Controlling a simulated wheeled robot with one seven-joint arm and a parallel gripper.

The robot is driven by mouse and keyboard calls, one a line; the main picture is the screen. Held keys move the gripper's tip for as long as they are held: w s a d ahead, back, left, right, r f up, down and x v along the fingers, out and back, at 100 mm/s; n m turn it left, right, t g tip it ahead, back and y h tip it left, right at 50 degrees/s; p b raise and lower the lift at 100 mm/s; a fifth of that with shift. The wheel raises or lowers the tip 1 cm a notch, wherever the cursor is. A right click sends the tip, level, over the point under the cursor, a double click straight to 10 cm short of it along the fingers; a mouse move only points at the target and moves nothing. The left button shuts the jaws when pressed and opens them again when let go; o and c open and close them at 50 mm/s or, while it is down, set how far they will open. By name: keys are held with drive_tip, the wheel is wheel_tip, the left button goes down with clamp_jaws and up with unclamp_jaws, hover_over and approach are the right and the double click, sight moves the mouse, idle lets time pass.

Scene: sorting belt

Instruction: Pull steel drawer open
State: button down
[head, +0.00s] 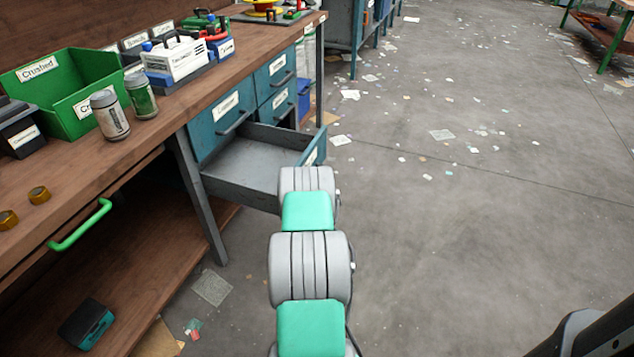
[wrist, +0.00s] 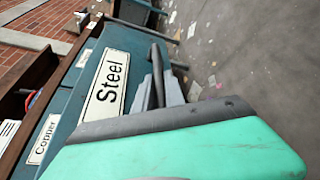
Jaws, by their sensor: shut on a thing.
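The steel drawer (head: 240,165) stands pulled out from the blue cabinet under the workbench, and its grey interior looks empty. Its blue front panel (head: 315,150) faces right. In the wrist view the drawer front (wrist: 128,45) bears a white "Steel" label. A dark bar handle (wrist: 160,52) sticks out from this front. My gripper (wrist: 163,88) is shut on the handle, with its grey fingers around the bar. In the head view my own arm hides the gripper and the handle.
Another drawer, labelled "Copper" (wrist: 41,140) in the wrist view, is shut. The workbench top (head: 165,112) carries a green crate (head: 80,113), two cans and other items. A green handle (head: 80,225) juts from the bench front. The floor to the right is open, with scattered paper scraps.

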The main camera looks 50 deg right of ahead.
drive_tip(key=c, duration=1.7)
unclamp_jaws()
drive_tip(key=p+v, duration=0.2)
drive_tip(key=v, duration=0.6)
